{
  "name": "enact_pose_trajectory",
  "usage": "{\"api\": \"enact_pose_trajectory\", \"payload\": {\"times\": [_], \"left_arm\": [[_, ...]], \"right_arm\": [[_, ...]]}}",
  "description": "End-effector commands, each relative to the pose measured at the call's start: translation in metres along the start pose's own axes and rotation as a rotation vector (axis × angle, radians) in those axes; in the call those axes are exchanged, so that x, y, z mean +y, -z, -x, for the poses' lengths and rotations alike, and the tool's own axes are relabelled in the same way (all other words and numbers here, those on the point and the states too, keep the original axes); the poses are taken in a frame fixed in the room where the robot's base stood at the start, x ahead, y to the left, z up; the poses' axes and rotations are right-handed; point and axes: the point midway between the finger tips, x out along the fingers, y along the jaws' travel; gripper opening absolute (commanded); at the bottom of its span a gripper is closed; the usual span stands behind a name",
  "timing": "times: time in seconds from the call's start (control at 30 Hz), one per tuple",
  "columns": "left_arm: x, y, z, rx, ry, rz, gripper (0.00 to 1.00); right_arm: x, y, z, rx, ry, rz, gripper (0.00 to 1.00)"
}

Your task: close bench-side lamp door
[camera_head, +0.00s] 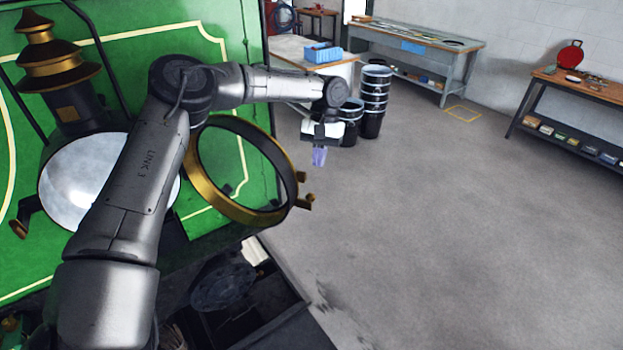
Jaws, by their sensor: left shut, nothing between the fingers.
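The lamp (72,190) sits on the green tram front at the left, with a pale round reflector and a black and brass chimney above. Its door, a brass-rimmed ring (225,200), stands swung open to the right of the lamp, with small brass knobs on its right edge. My left arm crosses in front of the lamp and hides the reflector's right part and the door's left edge. My left gripper (319,157) is shut and empty, pointing down, just beyond the door's upper right edge in the picture; a gap shows between them. My right gripper is out of view.
Black buckets (374,100) are stacked behind my left gripper, near a table with a blue crate (322,53). A grey workbench (420,45) stands at the back and a wooden-topped bench (580,88) at the right. The grey floor (460,220) between is clear.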

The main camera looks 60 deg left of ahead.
Motion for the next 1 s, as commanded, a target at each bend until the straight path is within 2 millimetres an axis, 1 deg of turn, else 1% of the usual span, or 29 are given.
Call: {"api": "enact_pose_trajectory", "payload": {"times": [0.1,0.2,0.3,0.5,0.73,1.0], "left_arm": [[-0.001,-0.001,-0.023,-0.003,0.003,0.000,0.00],[-0.001,-0.004,-0.037,-0.002,0.000,-0.002,0.00],[0.000,-0.015,-0.039,0.000,-0.001,-0.003,0.00],[-0.001,-0.030,-0.046,0.000,0.000,-0.001,0.00],[-0.001,-0.036,-0.051,0.002,0.000,0.000,0.00],[-0.001,-0.037,-0.052,0.001,0.000,0.000,0.00]], "right_arm": [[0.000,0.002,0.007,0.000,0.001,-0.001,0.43],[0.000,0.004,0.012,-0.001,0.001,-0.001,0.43],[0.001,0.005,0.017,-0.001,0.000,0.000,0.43],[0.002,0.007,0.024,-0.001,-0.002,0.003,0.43],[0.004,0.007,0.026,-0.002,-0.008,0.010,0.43],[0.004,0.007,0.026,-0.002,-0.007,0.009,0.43]]}}
